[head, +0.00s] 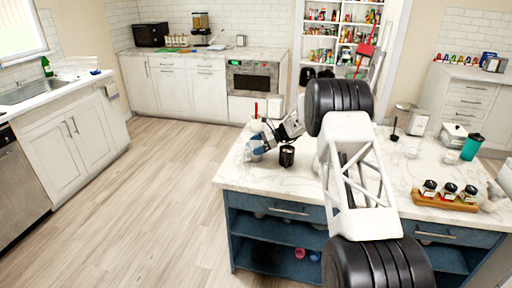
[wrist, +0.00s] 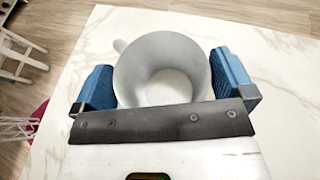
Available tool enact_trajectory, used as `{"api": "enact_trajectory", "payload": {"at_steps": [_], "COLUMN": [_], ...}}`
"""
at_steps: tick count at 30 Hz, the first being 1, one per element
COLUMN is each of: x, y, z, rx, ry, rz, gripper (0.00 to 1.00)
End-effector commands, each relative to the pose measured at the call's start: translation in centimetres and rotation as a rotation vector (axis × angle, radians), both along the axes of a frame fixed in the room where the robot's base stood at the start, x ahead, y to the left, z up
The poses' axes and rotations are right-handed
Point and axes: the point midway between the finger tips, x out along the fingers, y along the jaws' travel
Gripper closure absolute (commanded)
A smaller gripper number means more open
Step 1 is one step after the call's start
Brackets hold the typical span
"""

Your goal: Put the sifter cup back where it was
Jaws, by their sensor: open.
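A pale grey round cup with an open top (wrist: 160,52), likely the sifter cup, shows in the wrist view between the two blue fingers of my gripper (wrist: 165,82). A small tab or handle sticks out at its upper left. The fingers stand wide on either side of the cup, and my gripper is open. In the head view my gripper (head: 258,146) is low over the left end of the marble-topped island (head: 310,178). The cup is small and partly hidden there. I cannot tell whether its base touches the top.
A wooden tray with several jars (head: 447,200), a teal tumbler (head: 471,147) and a white lidded pot (head: 453,134) are farther right. Wooden floor lies beyond the island's left edge.

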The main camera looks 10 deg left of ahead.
Motion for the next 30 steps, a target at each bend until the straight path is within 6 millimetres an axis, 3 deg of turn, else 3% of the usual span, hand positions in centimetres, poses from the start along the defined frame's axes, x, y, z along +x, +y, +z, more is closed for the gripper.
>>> {"api": "enact_trajectory", "payload": {"at_steps": [8,21,30], "x": [1.1,3.4,4.2], "y": [-2.5,-8.2,-10.1], "z": [1.0,3.6,4.4], "rx": [0.000,0.000,0.000], "ry": [0.000,0.000,0.001], "rz": [-0.003,-0.002,0.000], "gripper": [0.00,0.00,0.00]}}
